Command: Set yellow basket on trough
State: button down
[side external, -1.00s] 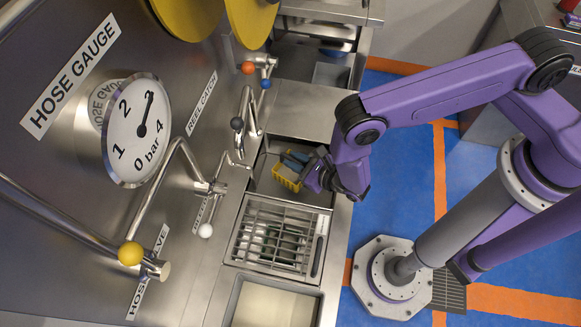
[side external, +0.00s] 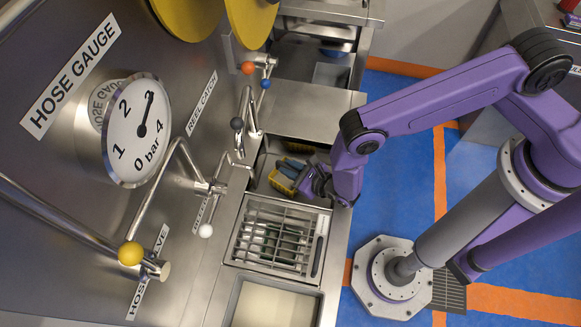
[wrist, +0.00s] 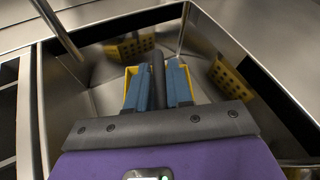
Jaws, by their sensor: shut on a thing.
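The small yellow basket (side external: 281,184) is in the steel basin beyond the slatted rack in the side view. My gripper (side external: 290,170) reaches into this basin from the right, with its blue fingers at the basket, and is shut on it. In the wrist view the basket (wrist: 187,75) shows as yellow edges beside and behind the blue fingers (wrist: 157,88); most of it is hidden. Whether the basket touches the basin floor cannot be told. No label marks the trough; the open basin (side external: 262,143) around the basket may be it.
A slatted rack (side external: 278,237) fills the neighbouring bay, and a pale-floored basin (side external: 270,305) lies nearer. A bent steel pipe (side external: 240,160) stands at the basin's left edge. In the wrist view, yellow patches (wrist: 130,47) on the steel walls look like reflections.

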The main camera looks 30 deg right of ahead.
aim_at(295, 171)
jog(key=shift+f, duration=0.6)
jog(key=c, duration=1)
grip_release()
jog(key=shift+r, duration=0.45)
jog(key=shift+s+r, duration=0.25)
jog(key=v, duration=0.3)
jog(key=shift+w, duration=0.1)
notch_tip(295, 171, up, 6)
jog(key=shift+w+f, duration=0.15)
jog(key=shift+r, duration=0.6)
